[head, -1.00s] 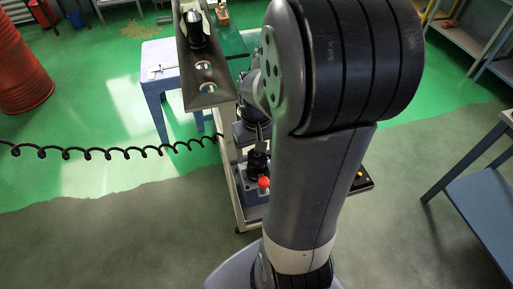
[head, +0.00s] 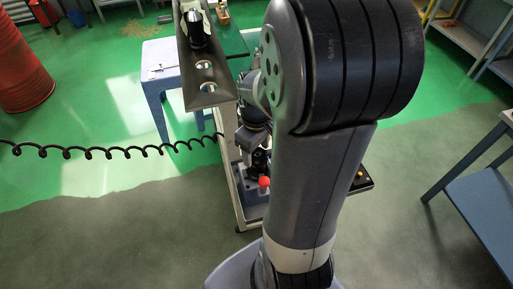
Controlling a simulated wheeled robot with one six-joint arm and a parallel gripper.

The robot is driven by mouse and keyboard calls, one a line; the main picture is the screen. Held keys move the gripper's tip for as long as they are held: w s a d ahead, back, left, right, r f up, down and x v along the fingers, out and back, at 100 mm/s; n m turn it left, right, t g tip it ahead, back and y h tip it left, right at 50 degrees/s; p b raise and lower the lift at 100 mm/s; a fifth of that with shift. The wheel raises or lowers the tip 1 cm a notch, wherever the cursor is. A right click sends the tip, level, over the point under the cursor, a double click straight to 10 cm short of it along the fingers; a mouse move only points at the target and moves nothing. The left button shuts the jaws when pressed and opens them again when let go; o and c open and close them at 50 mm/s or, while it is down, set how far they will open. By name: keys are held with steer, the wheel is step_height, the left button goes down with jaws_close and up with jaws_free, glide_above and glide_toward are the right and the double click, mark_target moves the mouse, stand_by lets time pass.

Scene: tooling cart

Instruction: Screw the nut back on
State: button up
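My gripper (head: 257,143) is small in the head view, just left of my upper arm. It points down over a black upright holder (head: 258,163) on the cart (head: 238,205). The fingertips are dark against the holder, so whether they are open, shut or touching it does not show. I cannot make out the nut or its thread. A lever with a red ball knob (head: 264,182) stands in front of the holder, by a blue base (head: 252,205). My arm hides the cart's right part.
A metal rack (head: 199,75) with round holes carries a black tool holder (head: 198,32) at upper left. A black coiled cable (head: 110,152) hangs across the left.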

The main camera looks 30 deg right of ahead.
steer(key=c, duration=1)
steer(key=m, duration=0.5)
steer(key=shift+m, duration=0.4)
steer(key=o, duration=1.4)
steer(key=shift+c, duration=0.2)
step_height(320, 180, up, 11)
steer(key=shift+b, duration=0.4)
steer(key=shift+f, duration=0.1)
